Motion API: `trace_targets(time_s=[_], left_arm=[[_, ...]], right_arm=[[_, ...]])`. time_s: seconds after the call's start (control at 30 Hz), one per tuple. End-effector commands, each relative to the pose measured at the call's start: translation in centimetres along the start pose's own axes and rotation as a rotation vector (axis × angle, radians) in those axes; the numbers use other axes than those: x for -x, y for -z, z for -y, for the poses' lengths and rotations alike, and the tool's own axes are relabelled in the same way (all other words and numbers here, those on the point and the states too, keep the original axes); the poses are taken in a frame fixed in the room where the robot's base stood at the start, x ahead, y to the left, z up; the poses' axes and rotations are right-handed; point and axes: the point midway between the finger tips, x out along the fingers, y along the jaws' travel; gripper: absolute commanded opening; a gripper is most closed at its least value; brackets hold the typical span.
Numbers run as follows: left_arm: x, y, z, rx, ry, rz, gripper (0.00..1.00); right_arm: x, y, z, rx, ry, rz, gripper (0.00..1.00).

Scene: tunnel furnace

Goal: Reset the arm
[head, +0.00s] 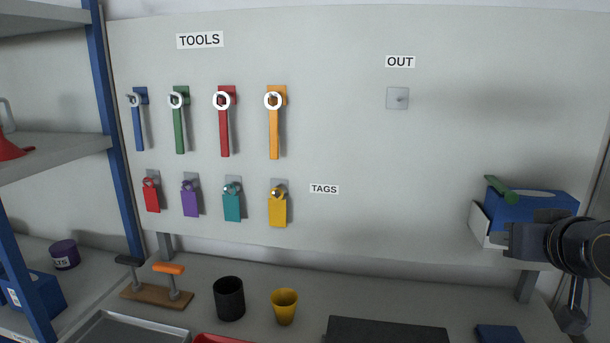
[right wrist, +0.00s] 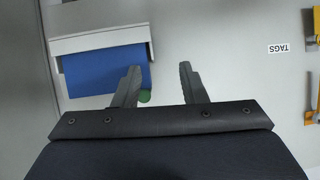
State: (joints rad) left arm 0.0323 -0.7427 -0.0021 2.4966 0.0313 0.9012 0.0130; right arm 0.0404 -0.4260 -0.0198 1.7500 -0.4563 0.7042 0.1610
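My right gripper (head: 513,240) is at the right of the head view, in front of the board and beside a blue box (head: 535,207) in a white holder (head: 480,222). In the right wrist view my right gripper (right wrist: 157,84) has its two fingers apart, with nothing between the tips. A green rod-like thing (head: 501,189) lies on top of the blue box. Its rounded green end also shows in the right wrist view (right wrist: 145,96), beside the left finger; I cannot tell whether they touch. My left gripper is not in view.
Blue (head: 139,125), green (head: 180,128), red (head: 224,130) and orange (head: 274,130) tools hang on the board above several coloured tags (head: 232,206). The OUT hook (head: 398,98) is empty. Below stand a black cup (head: 229,299) and yellow cup (head: 285,307).

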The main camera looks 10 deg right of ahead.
Motion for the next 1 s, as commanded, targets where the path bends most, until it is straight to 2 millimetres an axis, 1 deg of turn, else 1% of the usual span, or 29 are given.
trace_targets(time_s=[0.03,0.07,0.1,0.17,0.2,0.27,0.3,0.4,0.5,0.6,0.7,1.0], left_arm=[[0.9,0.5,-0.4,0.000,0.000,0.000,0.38],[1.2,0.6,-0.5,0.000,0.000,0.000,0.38],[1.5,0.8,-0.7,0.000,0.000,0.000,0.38],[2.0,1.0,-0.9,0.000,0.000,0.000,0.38],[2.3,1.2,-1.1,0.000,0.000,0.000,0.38],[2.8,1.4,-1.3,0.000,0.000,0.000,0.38],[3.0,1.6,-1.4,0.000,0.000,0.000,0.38],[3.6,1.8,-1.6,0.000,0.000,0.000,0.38],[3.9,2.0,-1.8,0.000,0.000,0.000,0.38],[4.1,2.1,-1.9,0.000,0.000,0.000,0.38],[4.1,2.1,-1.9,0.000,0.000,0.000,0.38],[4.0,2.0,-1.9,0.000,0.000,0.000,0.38]], right_arm=[[0.6,-2.3,1.3,-0.007,0.037,0.063,0.38],[0.8,-4.0,2.1,-0.012,0.061,0.103,0.38],[1.2,-6.3,3.1,-0.021,0.092,0.156,0.38],[1.9,-9.8,4.7,-0.032,0.139,0.236,0.38],[2.5,-12.0,5.7,-0.041,0.168,0.287,0.38],[3.4,-15.3,7.1,-0.052,0.212,0.362,0.38],[4.1,-17.4,8.0,-0.061,0.238,0.410,0.38],[5.7,-21.9,9.8,-0.079,0.296,0.512,0.38],[7.0,-25.1,11.2,-0.094,0.337,0.585,0.38],[7.8,-27.1,11.9,-0.103,0.361,0.629,0.38],[8.1,-27.8,12.2,-0.107,0.370,0.645,0.38],[8.0,-27.9,12.2,-0.107,0.370,0.646,0.38]])
